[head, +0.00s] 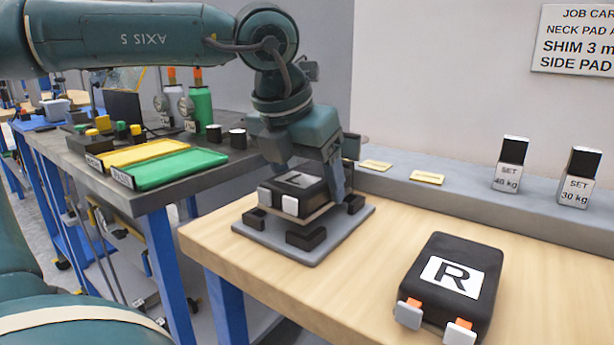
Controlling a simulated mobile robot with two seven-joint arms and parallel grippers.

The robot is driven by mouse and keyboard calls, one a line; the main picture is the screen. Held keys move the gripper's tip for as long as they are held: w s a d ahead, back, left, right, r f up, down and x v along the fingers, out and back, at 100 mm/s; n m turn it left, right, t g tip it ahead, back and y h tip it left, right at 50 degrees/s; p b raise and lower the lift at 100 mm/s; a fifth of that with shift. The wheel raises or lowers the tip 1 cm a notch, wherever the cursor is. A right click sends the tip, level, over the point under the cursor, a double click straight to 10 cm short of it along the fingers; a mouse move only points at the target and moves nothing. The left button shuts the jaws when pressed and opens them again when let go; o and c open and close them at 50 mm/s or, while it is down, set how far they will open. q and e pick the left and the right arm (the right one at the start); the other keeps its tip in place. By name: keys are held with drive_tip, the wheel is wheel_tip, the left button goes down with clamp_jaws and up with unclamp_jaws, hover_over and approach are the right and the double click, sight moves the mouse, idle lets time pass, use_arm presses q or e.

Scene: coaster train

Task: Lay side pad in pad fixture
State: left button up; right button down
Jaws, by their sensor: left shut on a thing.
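The pad fixture (335,243) is a grey plate with black corner blocks on the wooden bench. A black side pad (298,190) with a white label and white tabs on its front is at the fixture, between the corner blocks. My left gripper (318,185) reaches down from above and is shut on this pad. I cannot tell whether the pad rests on the plate or hangs just above it. Another black pad marked R (453,277), with orange and white tabs, lies on the bench at the right. My right gripper is not in view.
Two black-and-white set blocks, 48 kg (508,172) and 30 kg (577,188), stand on the grey ledge with two yellow plates (427,177). Yellow and green trays (180,170) lie on the dark table at left. The bench between fixture and R pad is clear.

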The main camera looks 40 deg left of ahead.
use_arm(q)
drive_tip(key=shift+f, duration=0.25)
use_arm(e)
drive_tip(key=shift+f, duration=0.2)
use_arm(q)
drive_tip(key=shift+f+b, duration=1)
drive_tip(key=shift+b, duration=0.15)
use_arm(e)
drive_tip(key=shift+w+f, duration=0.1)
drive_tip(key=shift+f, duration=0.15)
use_arm(q)
drive_tip(key=o, duration=1.3)
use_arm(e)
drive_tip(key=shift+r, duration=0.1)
